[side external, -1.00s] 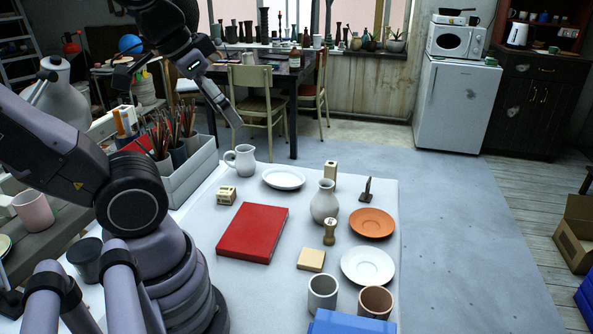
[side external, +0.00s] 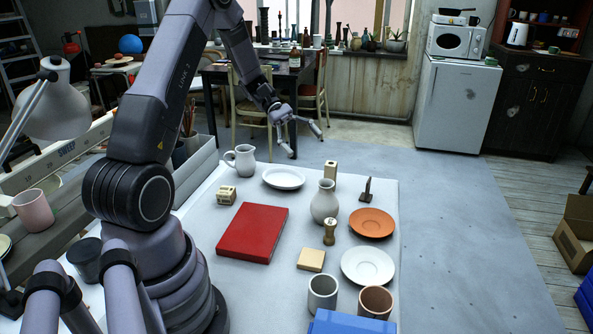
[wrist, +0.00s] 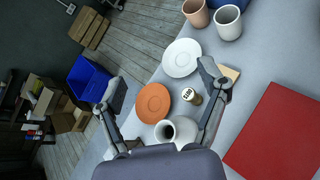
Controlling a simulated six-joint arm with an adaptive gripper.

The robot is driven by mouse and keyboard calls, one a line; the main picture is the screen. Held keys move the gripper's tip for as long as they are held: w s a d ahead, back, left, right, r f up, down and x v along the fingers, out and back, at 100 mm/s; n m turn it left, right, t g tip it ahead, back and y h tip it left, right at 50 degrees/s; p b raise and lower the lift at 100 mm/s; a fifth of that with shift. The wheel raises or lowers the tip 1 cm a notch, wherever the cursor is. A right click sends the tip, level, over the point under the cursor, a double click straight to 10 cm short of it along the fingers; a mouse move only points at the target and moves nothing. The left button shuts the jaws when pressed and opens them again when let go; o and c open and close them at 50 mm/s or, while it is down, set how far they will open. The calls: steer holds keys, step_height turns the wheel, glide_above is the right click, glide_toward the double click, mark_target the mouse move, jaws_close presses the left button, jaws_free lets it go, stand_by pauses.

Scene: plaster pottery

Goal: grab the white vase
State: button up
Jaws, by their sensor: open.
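The white vase (side external: 324,203) stands upright on the white table, right of the red book in the side view. In the wrist view the vase (wrist: 166,131) shows from above, its dark mouth visible between my fingers and its lower part hidden by my gripper body. My gripper (side external: 302,142) is open and empty, above and behind the vase, near the far edge of the table. In the wrist view my gripper's fingers (wrist: 160,82) are spread wide on both sides of the vase and do not appear to touch it.
Close to the vase are an orange plate (side external: 372,223), a small stamp (side external: 330,232), a wooden block (side external: 330,172) and a dark tool (side external: 367,190). A white pitcher (side external: 241,160) and white plate (side external: 284,178) stand farther left. A red book (side external: 252,233) lies flat at left.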

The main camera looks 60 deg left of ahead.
steer(key=a+f+n+t+h, duration=0.2)
steer(key=a+f+n+t, duration=0.25)
steer(key=a+f, duration=0.3)
steer(key=n+t+y, duration=0.1)
steer(key=n+t, duration=0.5)
glide_toward(326, 187)
steer(key=shift+g, duration=0.25)
steer(key=shift+w+d+f, duration=0.15)
steer(key=shift+w+d, duration=0.75)
steer(key=shift+w, duration=0.45)
steer(key=shift+w+d+f, duration=0.2)
steer(key=shift+w+d, duration=0.7)
steer(key=shift+w, duration=0.5)
steer(key=shift+w+d+f, duration=0.15)
steer(key=shift+w+d, duration=0.75)
steer(key=shift+w, duration=0.45)
steer(key=c, duration=1.3)
steer(key=shift+r, duration=0.1)
